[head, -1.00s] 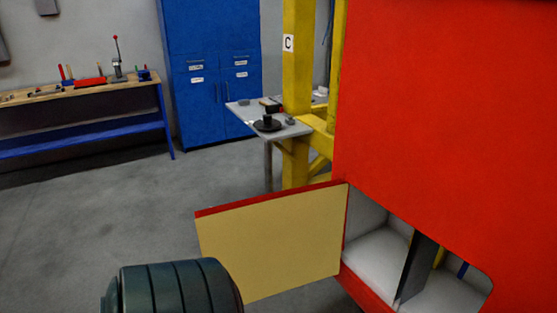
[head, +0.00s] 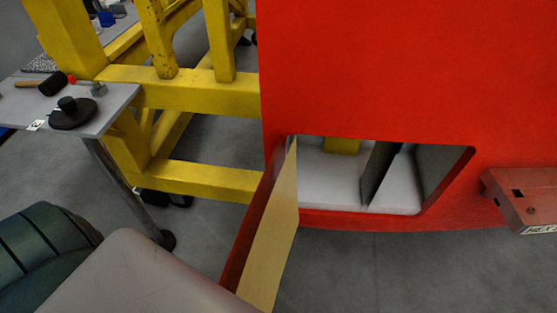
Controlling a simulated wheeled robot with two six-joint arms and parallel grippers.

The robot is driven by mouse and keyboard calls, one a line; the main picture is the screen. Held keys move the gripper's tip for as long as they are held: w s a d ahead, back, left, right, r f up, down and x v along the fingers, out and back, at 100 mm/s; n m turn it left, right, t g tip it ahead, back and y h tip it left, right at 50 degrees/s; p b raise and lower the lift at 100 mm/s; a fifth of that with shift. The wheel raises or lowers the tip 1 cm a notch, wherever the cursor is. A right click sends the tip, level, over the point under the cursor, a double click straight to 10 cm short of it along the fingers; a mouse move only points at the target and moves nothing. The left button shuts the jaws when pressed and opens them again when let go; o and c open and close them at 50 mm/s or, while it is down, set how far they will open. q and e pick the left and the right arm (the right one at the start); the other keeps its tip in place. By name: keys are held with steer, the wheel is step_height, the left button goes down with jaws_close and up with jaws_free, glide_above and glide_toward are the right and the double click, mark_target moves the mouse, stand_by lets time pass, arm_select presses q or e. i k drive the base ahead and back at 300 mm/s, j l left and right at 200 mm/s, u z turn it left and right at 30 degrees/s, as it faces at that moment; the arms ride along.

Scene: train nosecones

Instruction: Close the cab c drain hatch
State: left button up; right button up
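The hatch door (head: 272,235) stands open at the left side of a rectangular opening low in the red cab (head: 370,70). It is seen nearly edge-on, with a red outer side and a cream inner face. The opening shows a pale interior (head: 330,180) with a dark upright divider (head: 379,170). The door's lower end runs behind a pale arm link of mine at the bottom of the view. Neither of my grippers shows.
A yellow frame (head: 185,92) stands left of the cab. A small grey table (head: 105,110) carries a mallet (head: 57,83) and a black round part (head: 72,113). A red box-like part (head: 525,197) juts out at right. Grey floor is clear below the opening.

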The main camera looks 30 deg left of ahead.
mark_target(253, 270)
steer(key=k+j+z, duration=0.1)
steer(key=j, duration=0.25)
steer(key=k+j, duration=0.1)
steer(key=j, duration=0.2)
steer(key=k+j+z, duration=0.15)
steer(key=j, duration=0.2)
steer(key=j+z, duration=0.1)
steer(key=j, duration=0.2)
